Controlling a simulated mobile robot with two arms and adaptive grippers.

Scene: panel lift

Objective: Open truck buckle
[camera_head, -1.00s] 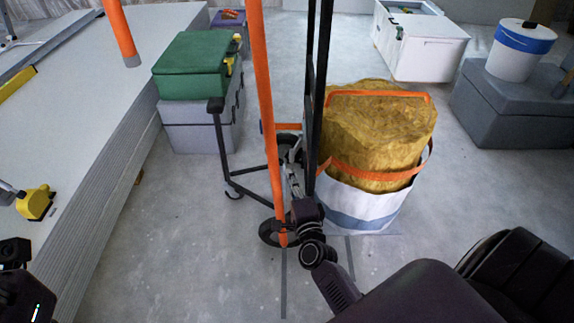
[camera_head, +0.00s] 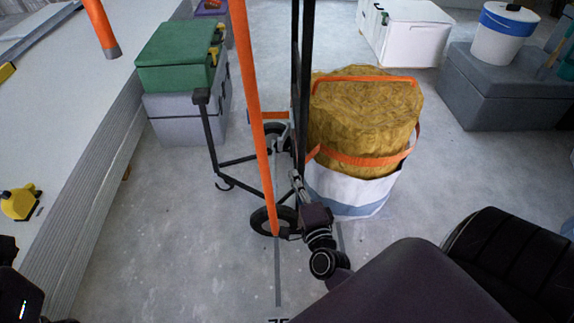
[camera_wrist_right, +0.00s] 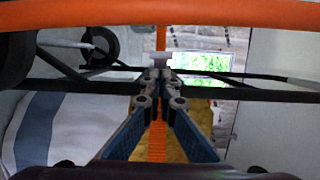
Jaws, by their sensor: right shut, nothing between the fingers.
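The truck is an upright black-framed hand truck (camera_head: 302,60) with wheels near the floor and a long orange pole (camera_head: 250,110) in front of it. My right gripper (camera_head: 296,180) is low at the truck's frame. In the right wrist view its blue-padded fingers (camera_wrist_right: 160,78) are together and empty, lined up with an orange strap (camera_wrist_right: 157,145). A small grey piece (camera_wrist_right: 158,59) sits beyond the fingertips and may be the buckle; contact cannot be told. No buckle can be made out in the head view. My left gripper does not show; only dark parts of that arm do.
A white bag (camera_head: 350,192) holding yellow-brown rolled material (camera_head: 365,110) stands close right of the truck. A green case (camera_head: 178,55) on a grey box (camera_head: 185,115) is at left, beside stacked panels (camera_head: 75,120). Floor (camera_head: 170,220) in front is clear.

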